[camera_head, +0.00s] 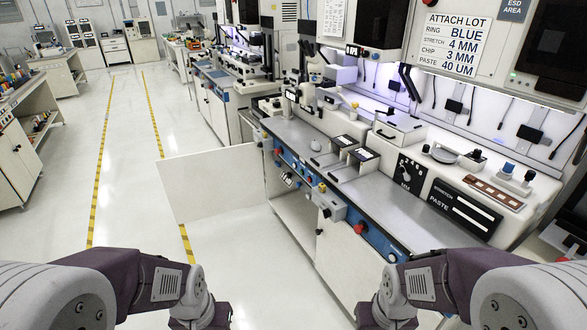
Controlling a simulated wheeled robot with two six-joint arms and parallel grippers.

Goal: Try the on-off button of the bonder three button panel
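The bonder bench in front of me has a blue control strip (376,238) along its front edge, with small buttons and knobs. A grey box (329,205) juts out from this strip, with a small yellow-and-red part at its top. A red button (359,229) sits on the strip just right of the box. A cluster of small controls (290,180) sits further left along the strip. I cannot tell which of these is the three button panel; labels are too small to read. My two arms come in at the bottom corners, apart from the bench; their gripper fingers are out of view.
An open white cabinet door (212,183) sticks out into the aisle below the bench. The floor (123,190) left of it is clear, with yellow-and-black tape lines. Another bench (18,150) stands at the left. An attach lot sign (451,45) hangs above the bonder.

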